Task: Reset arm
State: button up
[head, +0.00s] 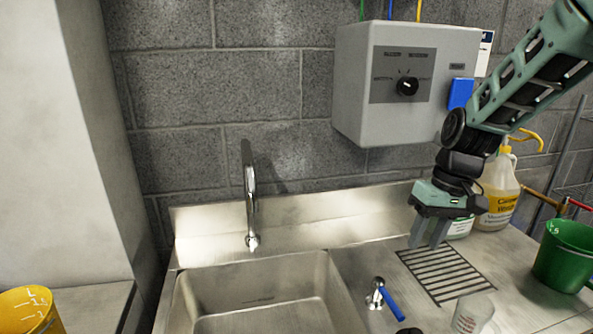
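My arm comes in from the upper right. My gripper (428,240) points down above the left part of the slotted drain grate (445,272). Its two grey fingers hang apart with a narrow gap, and nothing shows between them. I cannot tell exactly how high the fingertips are above the steel counter.
A steel sink (262,292) with a tap (250,195) is at left. A blue-handled valve (378,292) and clear cup (472,313) stand in front. A wash bottle (497,195) and green jug (565,255) are at right. A control box (385,110) is on the wall.

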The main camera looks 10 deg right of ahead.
jog(key=s+a+n+h, duration=0.1)
jog(key=s+a+n, duration=0.6)
jog(key=s+a, duration=1.2)
jog(key=shift+s+a+r+n+h, duration=0.25)
jog(key=shift+s+a+n+h, duration=0.05)
jog(key=shift+s+a, duration=0.15)
